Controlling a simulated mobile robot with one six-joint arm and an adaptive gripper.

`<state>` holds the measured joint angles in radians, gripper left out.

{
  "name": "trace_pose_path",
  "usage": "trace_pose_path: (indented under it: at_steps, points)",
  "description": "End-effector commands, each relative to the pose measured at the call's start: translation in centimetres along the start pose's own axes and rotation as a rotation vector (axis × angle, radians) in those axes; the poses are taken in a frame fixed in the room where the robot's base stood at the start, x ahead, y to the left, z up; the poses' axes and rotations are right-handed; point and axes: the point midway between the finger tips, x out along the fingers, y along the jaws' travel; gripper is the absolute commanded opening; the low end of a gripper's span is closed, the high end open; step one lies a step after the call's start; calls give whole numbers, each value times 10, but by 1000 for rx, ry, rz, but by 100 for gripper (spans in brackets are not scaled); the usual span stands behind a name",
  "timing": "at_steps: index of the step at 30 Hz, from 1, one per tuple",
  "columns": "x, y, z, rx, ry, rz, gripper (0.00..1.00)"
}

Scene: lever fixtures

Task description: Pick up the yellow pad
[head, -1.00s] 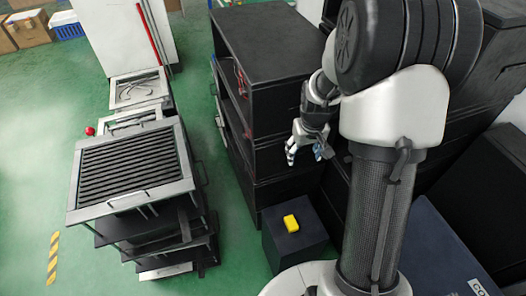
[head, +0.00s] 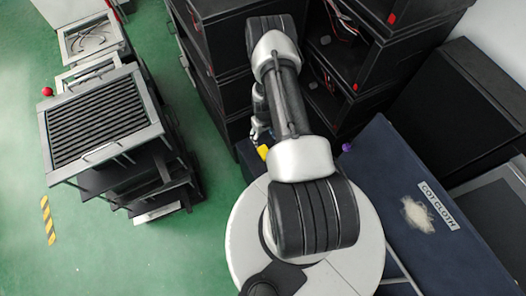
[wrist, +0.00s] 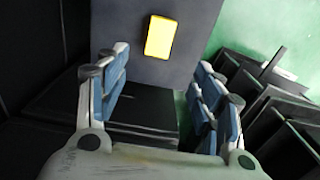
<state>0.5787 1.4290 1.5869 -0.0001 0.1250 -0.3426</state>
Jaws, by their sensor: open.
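The yellow pad (wrist: 160,37) lies flat on the top of a dark box (wrist: 202,20) in the wrist view, ahead of my gripper. In the head view the yellow pad (head: 262,151) shows as a small patch, partly hidden by my arm. My gripper (wrist: 160,92) is open and empty, with its blue-padded fingers spread to either side and the pad beyond the gap between them. In the head view my gripper (head: 258,130) is close to the pad, mostly hidden behind my arm.
Black shelving (head: 215,60) stands behind the box. A rack with a slatted top (head: 105,118) stands at the left, with green floor between. A dark blue surface labelled "COT CLOTH" (head: 440,207) lies at the right, with a small purple thing (head: 346,147) near its edge.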

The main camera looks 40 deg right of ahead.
Motion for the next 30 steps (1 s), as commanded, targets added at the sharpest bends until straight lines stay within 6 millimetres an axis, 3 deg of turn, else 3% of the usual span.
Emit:
trace_pose_path:
  at_steps: [3,9,17,24,30]
  points:
    - [31,0,1,0,-2,-1,61]
    - [69,0,1,0,-1,0,61]
    - [88,0,1,0,-2,-1,61]
    - [123,1,6,-1,-2,-1,61]
    - [136,1,5,-1,0,0,61]
